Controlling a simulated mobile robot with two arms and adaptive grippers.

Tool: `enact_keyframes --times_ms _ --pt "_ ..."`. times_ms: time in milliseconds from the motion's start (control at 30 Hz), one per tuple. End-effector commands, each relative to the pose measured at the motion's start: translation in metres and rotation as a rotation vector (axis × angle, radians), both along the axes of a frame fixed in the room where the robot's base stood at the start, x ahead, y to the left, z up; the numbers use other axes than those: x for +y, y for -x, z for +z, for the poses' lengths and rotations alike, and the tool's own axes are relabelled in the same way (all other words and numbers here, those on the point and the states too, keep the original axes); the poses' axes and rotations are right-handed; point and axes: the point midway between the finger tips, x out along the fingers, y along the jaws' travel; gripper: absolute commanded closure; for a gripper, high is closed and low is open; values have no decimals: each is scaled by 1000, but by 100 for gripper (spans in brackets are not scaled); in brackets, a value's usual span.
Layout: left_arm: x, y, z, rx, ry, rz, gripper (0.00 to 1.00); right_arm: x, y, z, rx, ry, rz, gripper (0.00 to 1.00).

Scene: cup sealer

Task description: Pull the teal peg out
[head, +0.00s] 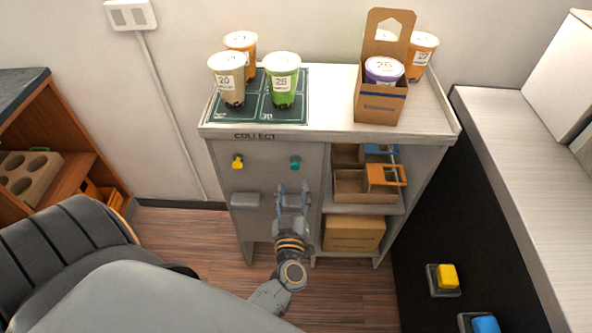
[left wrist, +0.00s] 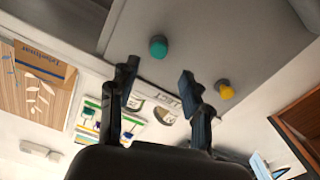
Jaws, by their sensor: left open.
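My right gripper is in neither view.
Several lidded cups stand on the cabinet top, some on a green mat (head: 294,115) and one in a cardboard carrier (head: 382,108). Open shelves (head: 365,207) hold boxes to the right of the panel. A grey block (head: 245,199) juts from the panel below the yellow peg.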

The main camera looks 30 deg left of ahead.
Motion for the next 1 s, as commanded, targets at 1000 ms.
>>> enact_keyframes --times_ms 1000 --pt "43 -71 -1 1 -1 -2 86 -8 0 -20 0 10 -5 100"
